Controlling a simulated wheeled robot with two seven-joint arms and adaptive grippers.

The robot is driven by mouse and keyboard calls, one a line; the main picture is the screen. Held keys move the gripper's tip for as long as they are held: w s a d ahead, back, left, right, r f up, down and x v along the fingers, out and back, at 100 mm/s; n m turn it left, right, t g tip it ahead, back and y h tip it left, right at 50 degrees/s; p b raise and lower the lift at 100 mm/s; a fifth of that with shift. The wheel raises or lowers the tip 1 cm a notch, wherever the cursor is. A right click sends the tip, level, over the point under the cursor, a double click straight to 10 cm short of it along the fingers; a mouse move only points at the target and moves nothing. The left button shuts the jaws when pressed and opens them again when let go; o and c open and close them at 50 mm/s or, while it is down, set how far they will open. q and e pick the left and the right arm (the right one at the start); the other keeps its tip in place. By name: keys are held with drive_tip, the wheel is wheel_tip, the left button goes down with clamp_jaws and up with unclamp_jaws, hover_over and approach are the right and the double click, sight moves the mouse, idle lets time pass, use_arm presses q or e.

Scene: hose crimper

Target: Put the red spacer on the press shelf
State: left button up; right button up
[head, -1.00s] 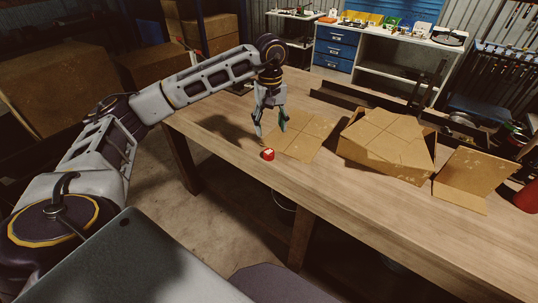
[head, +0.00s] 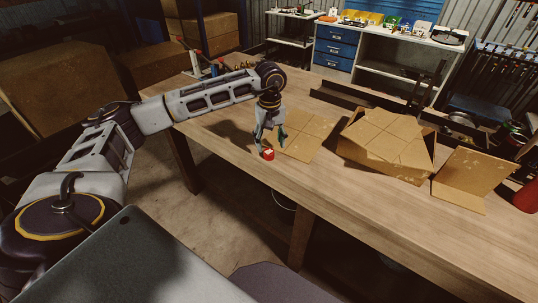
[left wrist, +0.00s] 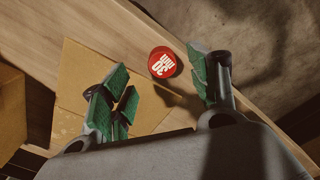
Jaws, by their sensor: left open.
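The red spacer (head: 268,155), a short cylinder with a white-marked top, stands upright on the wooden table near its front edge. In the left wrist view, the spacer (left wrist: 162,63) lies between and just ahead of the spread green-padded fingers. My left gripper (head: 270,144) is open and empty, pointing down just above and behind the spacer, with no clear contact. In the left wrist view, my left gripper (left wrist: 160,80) has fingers on both sides of the spacer. I cannot identify the press shelf for certain. My right gripper is not in view.
A flat cardboard piece (head: 305,139) lies beside the spacer. A cardboard box (head: 388,145) and a folded cardboard sheet (head: 474,178) stand farther right. A device with a red-and-grey upright (head: 193,62) is at the table's far left end. The front right of the table is clear.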

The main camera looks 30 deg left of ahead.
sight(269, 151)
use_arm(q)
drive_tip(key=shift+a+f, duration=0.1)
drive_tip(key=shift+f, duration=0.4)
drive_tip(key=f, duration=0.1)
drive_tip(key=f+p, duration=0.1)
drive_tip(key=shift+w+a+f, duration=0.15)
drive_tip(key=shift+a+f, duration=0.05)
drive_tip(key=shift+f, duration=0.8)
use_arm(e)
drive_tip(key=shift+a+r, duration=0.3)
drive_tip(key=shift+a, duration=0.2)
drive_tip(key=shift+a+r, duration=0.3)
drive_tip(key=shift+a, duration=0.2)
